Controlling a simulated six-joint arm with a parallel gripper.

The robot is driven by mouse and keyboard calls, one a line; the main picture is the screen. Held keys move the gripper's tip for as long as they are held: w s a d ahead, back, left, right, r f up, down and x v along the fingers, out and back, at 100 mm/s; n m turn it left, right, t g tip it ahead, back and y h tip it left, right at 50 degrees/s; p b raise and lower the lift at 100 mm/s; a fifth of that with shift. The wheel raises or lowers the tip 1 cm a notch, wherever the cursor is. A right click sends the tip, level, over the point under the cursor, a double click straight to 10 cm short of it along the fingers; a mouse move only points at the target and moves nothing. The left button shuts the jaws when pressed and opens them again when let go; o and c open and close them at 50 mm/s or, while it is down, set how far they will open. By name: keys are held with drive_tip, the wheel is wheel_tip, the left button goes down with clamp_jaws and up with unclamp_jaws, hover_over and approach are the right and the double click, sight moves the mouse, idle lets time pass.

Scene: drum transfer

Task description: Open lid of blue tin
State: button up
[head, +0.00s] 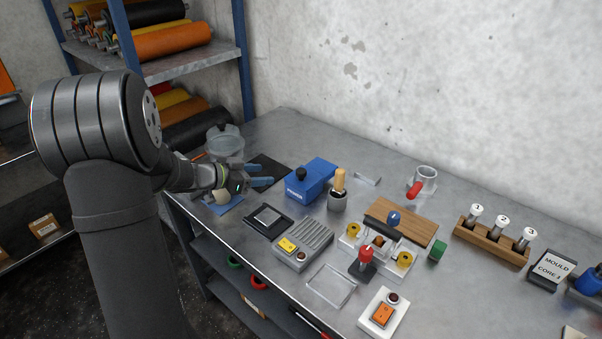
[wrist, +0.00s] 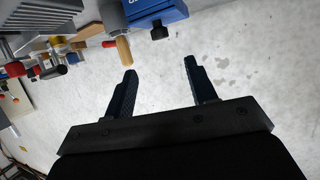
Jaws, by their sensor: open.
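The blue tin (head: 316,176) is a box with white lettering on its front, standing on the metal bench right of my gripper in the head view.
A grey cup with a wooden-handled tool (head: 338,190) stands just right of the tin. A black mat (head: 268,171) lies behind the gripper, and a black tray (head: 268,220) lies in front.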

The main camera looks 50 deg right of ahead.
sight(297, 172)
drive_tip(key=x, duration=1.5)
drive_tip(key=shift+d+f, duration=0.1)
drive_tip(key=shift+f, duration=0.1)
drive_tip(key=shift+c, duration=0.2)
